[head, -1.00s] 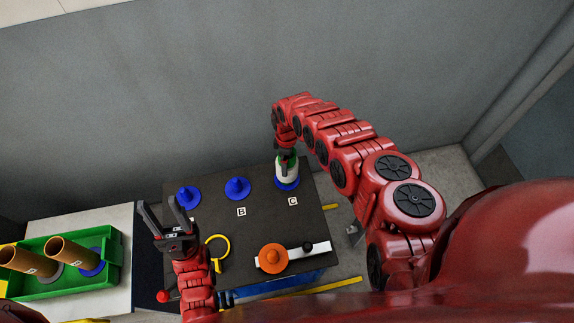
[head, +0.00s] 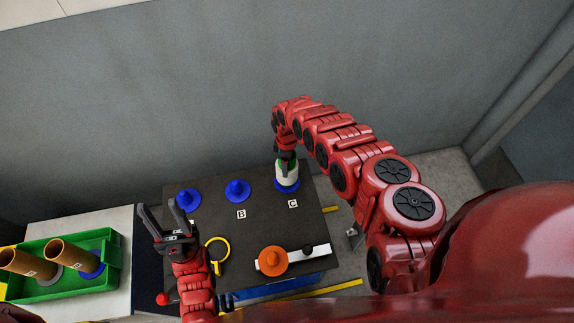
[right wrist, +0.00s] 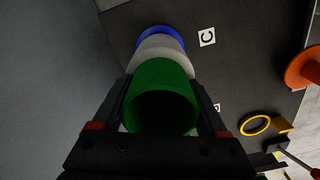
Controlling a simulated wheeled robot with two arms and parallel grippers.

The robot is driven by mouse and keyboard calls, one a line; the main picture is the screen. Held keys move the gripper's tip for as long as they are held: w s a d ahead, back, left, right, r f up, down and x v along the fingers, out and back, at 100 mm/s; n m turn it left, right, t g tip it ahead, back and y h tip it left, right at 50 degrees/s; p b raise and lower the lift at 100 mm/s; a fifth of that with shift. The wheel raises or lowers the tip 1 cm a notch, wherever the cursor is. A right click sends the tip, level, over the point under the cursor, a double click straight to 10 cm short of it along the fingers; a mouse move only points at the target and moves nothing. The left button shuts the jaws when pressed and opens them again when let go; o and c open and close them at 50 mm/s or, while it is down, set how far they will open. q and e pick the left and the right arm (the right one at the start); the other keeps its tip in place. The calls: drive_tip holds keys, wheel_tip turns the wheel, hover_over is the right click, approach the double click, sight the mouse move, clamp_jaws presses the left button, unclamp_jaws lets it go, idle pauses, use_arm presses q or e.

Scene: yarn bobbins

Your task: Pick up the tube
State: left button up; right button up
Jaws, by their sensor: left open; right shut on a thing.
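A green tube with a white band (head: 287,178) stands upright on a blue base (head: 286,187) beside the label C on the dark table. In the right wrist view its open green end (right wrist: 160,80) lies between my fingers, with the white part and the blue base (right wrist: 160,35) beyond it. My right gripper (head: 287,157) is shut on this tube from above; the tube still appears to be seated on the base. My left gripper (head: 159,206) is open and empty, over the table's left side. Two brown tubes (head: 66,253) lean in a green crate (head: 110,255) at the left.
Two empty blue holders (head: 237,190) stand on the dark table (head: 250,222), left of C. A yellow ring (head: 217,248), an orange disc (head: 272,260) and a white strip (head: 315,251) lie near its front. A grey wall (head: 200,90) rises close behind.

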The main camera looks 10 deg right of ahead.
drive_tip(key=shift+r, duration=0.1)
wheel_tip(320, 180, up, 10)
drive_tip(key=b, duration=0.1)
idle(0.6)
idle(0.3)
